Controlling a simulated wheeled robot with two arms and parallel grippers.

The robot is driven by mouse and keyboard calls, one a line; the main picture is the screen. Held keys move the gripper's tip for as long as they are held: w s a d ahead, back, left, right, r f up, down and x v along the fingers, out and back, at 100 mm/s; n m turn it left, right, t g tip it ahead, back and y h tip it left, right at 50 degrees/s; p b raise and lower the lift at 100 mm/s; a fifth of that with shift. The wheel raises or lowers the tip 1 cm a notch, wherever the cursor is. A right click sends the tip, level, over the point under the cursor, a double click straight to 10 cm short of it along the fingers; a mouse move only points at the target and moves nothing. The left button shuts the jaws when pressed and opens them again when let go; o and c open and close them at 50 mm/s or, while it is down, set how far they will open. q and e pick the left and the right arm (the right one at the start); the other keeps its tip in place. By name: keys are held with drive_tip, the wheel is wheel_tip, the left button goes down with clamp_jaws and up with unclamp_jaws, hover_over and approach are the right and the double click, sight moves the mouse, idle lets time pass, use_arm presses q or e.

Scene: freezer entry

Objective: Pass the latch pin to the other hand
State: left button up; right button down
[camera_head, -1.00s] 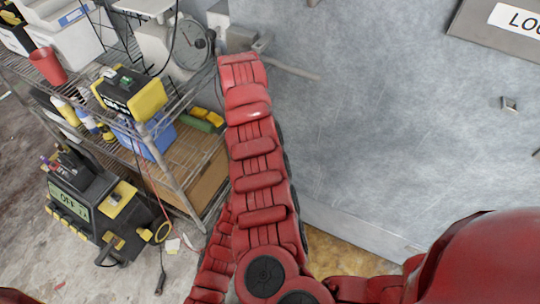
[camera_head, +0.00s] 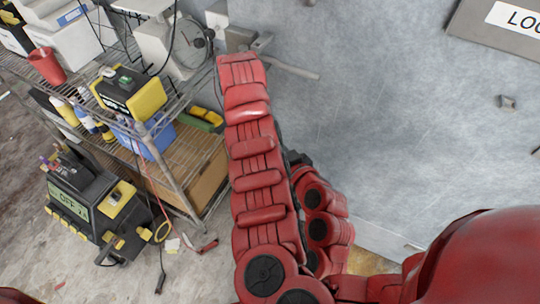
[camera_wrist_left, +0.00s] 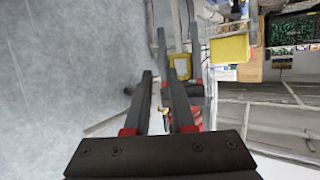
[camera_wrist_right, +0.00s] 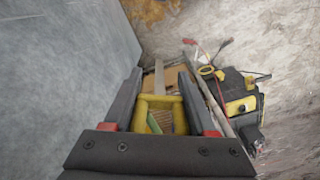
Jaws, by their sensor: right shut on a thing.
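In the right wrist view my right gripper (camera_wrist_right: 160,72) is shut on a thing. A thin pale bar (camera_wrist_right: 159,76), which looks like the latch pin, shows between its fingers; its contact with them is not clear. In the left wrist view my left gripper (camera_wrist_left: 159,73) has its fingers apart, with nothing clearly between them. Red parts of my arm show beyond it. In the head view neither set of fingertips shows clearly; my red arm links cover the middle, and the pin cannot be made out.
A wire shelf (camera_head: 178,190) with tools and a blue bin stands on the left. A black and yellow tester (camera_head: 88,205) is on the floor. A grey rod (camera_head: 292,68) sticks out along the grey wall (camera_head: 400,110).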

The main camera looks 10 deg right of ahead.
use_arm(q)
drive_tip(key=w+a+f+n+g+y, duration=0.1)
drive_tip(key=w+a+f, duration=0.3)
drive_tip(key=w+a, duration=0.2)
drive_tip(key=shift+w+f+n, duration=0.3)
drive_tip(key=shift+w, duration=0.35)
clamp_jaws()
use_arm(e)
drive_tip(key=shift+c, duration=0.6)
unclamp_jaws()
wheel_tip(320, 180, up, 12)
